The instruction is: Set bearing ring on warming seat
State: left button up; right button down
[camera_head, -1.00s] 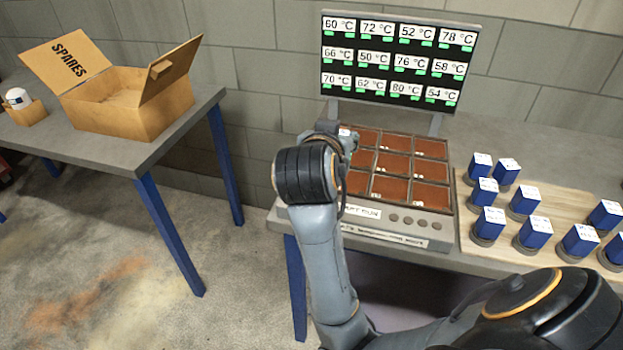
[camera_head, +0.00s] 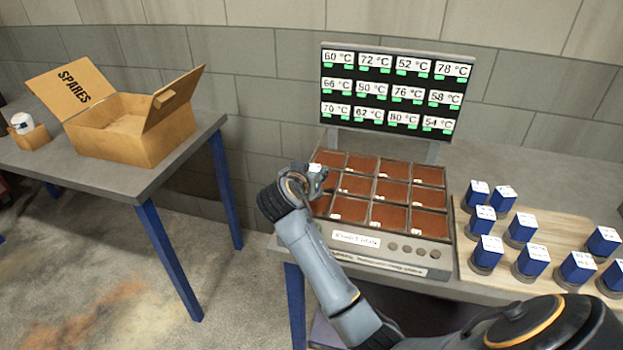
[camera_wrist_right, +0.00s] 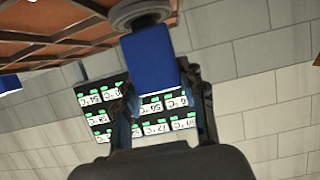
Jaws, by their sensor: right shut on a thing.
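My right gripper (camera_wrist_right: 160,85) is shut on the blue block of a bearing ring (camera_wrist_right: 155,58). The block's grey ring end (camera_wrist_right: 138,14) points away from the palm, close beneath brown tiles in the upside-down right wrist view. In the head view the right gripper (camera_head: 314,182) is at the left edge of the warming plate (camera_head: 385,255). The held piece is mostly hidden there, and I cannot tell whether it touches a seat. The brown seats (camera_head: 392,192) form a grid with small white tags. The visible ones look empty. My left gripper is not in view.
A display (camera_head: 393,90) with temperature labels stands behind the plate. Several blue-topped pieces (camera_head: 522,226) with grey bases stand on a wooden board (camera_head: 500,270) at the right. An open SPARES box (camera_head: 125,140) sits on the left table (camera_head: 140,185), with a gap between the tables.

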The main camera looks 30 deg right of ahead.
notch_tip(320, 180, down, 2)
jog(key=shift+f+p, duration=0.1)
jog(key=shift+p, duration=0.2)
jog(key=shift+f, duration=0.15)
jog(key=shift+f, duration=0.1)
jog(key=shift+f, duration=0.15)
jog(key=c, duration=0.8)
grip_release()
jog(key=shift+s, duration=0.1)
jog(key=shift+o, duration=0.2)
